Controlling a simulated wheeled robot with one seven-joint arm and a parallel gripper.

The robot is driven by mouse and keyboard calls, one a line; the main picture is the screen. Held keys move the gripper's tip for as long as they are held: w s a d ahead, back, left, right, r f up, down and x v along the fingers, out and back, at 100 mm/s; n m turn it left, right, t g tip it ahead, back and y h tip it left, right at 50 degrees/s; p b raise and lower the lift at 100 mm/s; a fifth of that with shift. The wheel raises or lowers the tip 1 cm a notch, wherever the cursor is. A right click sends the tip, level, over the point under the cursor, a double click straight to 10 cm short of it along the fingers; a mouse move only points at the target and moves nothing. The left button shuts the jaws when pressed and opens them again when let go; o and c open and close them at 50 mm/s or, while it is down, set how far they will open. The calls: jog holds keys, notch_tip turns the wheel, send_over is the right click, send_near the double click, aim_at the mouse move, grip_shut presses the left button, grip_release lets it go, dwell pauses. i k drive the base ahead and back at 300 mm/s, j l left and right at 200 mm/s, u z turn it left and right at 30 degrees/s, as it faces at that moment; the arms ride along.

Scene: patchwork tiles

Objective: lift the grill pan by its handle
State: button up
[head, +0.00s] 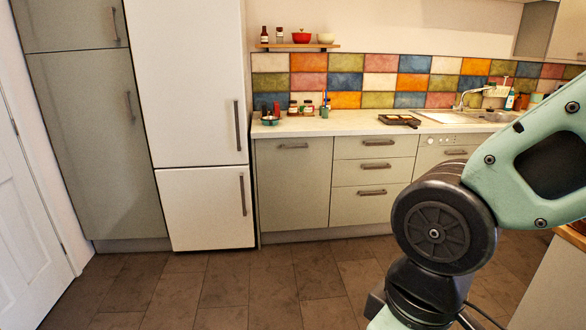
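The grill pan (398,120) looks like a small, dark, squarish pan lying on the pale countertop (350,124), just left of the sink. A short dark part, perhaps its handle, sticks out at its front right; it is too small to be sure. My arm fills the right of the head view, well in front of the counter and apart from the pan.
Jars (307,107) and a small pot (269,118) stand on the counter's left end, beside the tall white fridge (195,110). The sink (470,116) with its tap is right of the pan. The brown tiled floor (240,290) before the cabinets is clear.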

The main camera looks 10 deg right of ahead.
aim_at(404, 122)
jog(key=i+j, duration=0.1)
jog(key=i, duration=1.95)
jog(key=i+l+z, duration=0.15)
jog(key=i+z, duration=0.15)
jog(key=i, duration=0.35)
jog(key=i+z, duration=0.35)
jog(key=i, duration=0.35)
jog(key=i+j+z, duration=0.3)
jog(key=i, duration=0.35)
jog(key=i+j+z, duration=0.15)
jog(key=i+z, duration=0.15)
jog(key=i, duration=0.3)
